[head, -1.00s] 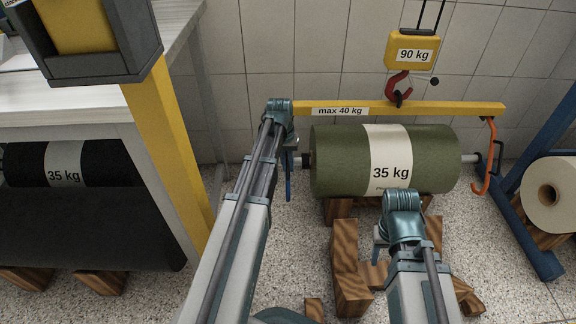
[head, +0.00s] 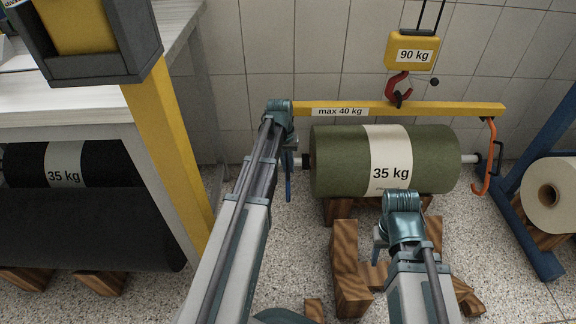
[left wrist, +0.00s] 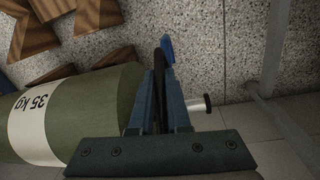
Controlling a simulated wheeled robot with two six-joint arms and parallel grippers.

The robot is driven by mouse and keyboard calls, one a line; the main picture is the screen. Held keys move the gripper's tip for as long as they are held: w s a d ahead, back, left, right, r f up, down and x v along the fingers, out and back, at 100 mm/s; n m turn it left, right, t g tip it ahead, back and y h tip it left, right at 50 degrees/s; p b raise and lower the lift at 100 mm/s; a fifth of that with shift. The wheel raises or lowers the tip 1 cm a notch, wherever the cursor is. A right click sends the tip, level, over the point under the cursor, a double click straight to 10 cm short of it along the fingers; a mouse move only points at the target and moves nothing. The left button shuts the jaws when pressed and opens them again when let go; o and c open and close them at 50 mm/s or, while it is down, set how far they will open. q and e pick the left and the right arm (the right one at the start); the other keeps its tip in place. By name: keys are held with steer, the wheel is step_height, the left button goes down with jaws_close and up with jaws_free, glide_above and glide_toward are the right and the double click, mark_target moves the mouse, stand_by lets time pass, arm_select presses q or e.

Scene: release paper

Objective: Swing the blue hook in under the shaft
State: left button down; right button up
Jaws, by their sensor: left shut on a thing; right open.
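My left gripper (head: 289,157) is shut on the blue hook (head: 288,188) at the left end of the yellow beam. In the left wrist view the fingers (left wrist: 160,100) close around the hook's dark upper part, and its blue tip (left wrist: 168,50) shows beyond them. The shaft (head: 299,161) sticks out of the green 35 kg roll (head: 335,165), close to the hook; its bare end (left wrist: 199,103) shows right of the fingers. Whether the hook lies under the shaft I cannot tell. My right gripper (head: 381,241) is open and empty in front of the roll.
The yellow beam (head: 440,107) hangs from a red crane hook (head: 399,88) above the roll. An orange hook (head: 488,160) hangs at its right end, near the shaft's right end. Wooden blocks (head: 347,275) stand below the roll. A yellow post (head: 165,150) stands left.

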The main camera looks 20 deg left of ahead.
stand_by(0.5)
arm_select(q)
steer(key=shift+f+b, duration=0.55)
steer(key=w+f+t+b, duration=0.1)
steer(key=f+b, duration=0.1)
steer(key=w+a+f+t+y+b, duration=0.1)
steer(key=f+t+b, duration=0.1)
steer(key=b, duration=0.1)
steer(key=w+a+f+t+y+b, duration=0.1)
steer(key=w+b, duration=0.1)
steer(key=shift+f+b, duration=0.3)
steer(key=shift+f, duration=0.1)
steer(key=shift+w+a+f+t+y+b, duration=0.25)
steer(key=shift+w+t+b, duration=0.2)
steer(key=shift+w+b, duration=0.15)
steer(key=shift+w+a+f+t+y+b, duration=0.15)
steer(key=shift+w+a+f+t+b, duration=0.1)
steer(key=shift+w+t+b, duration=0.3)
steer(key=shift+r, duration=0.1)
steer(key=c, duration=0.9)
jaws_free()
steer(key=shift+s+r, duration=0.1)
